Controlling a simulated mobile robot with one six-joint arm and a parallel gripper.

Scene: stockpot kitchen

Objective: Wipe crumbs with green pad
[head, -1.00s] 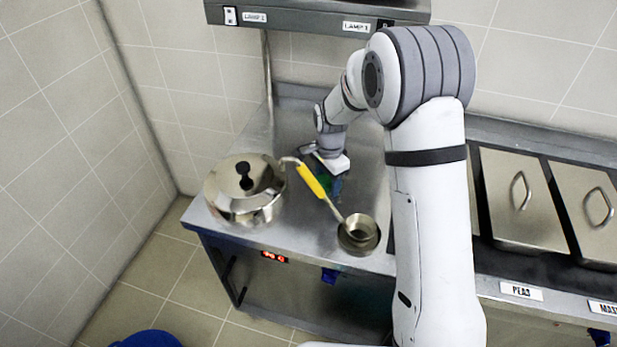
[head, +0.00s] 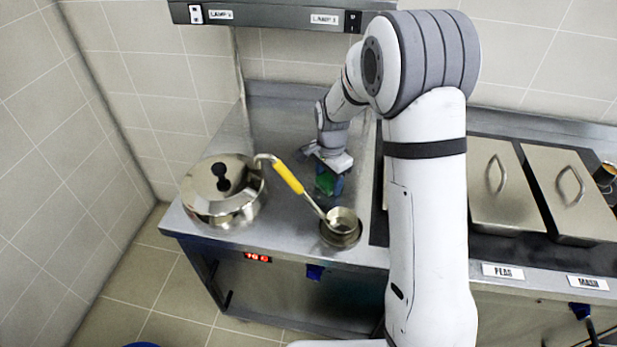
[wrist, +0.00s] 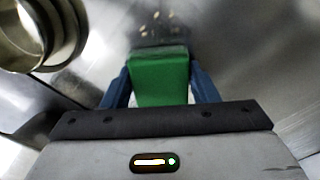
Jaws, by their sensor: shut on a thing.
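My gripper (wrist: 160,90) is shut on the green pad (wrist: 160,75), with a blue finger on each side of it in the wrist view. In the head view the green pad (head: 325,180) is held low over the steel counter (head: 285,140), right of the ladle handle. I cannot tell whether it touches the steel. Several pale crumbs (wrist: 155,27) lie on a dark patch just beyond the pad in the wrist view. In the head view I cannot make out the crumbs.
A lidded steel pot (head: 222,195) stands at the counter's left. A ladle with a yellow handle (head: 288,178) rests in a small round holder (head: 341,232) near the front edge. Lidded food pans (head: 500,190) are at the right. A lamp shelf (head: 280,14) hangs above.

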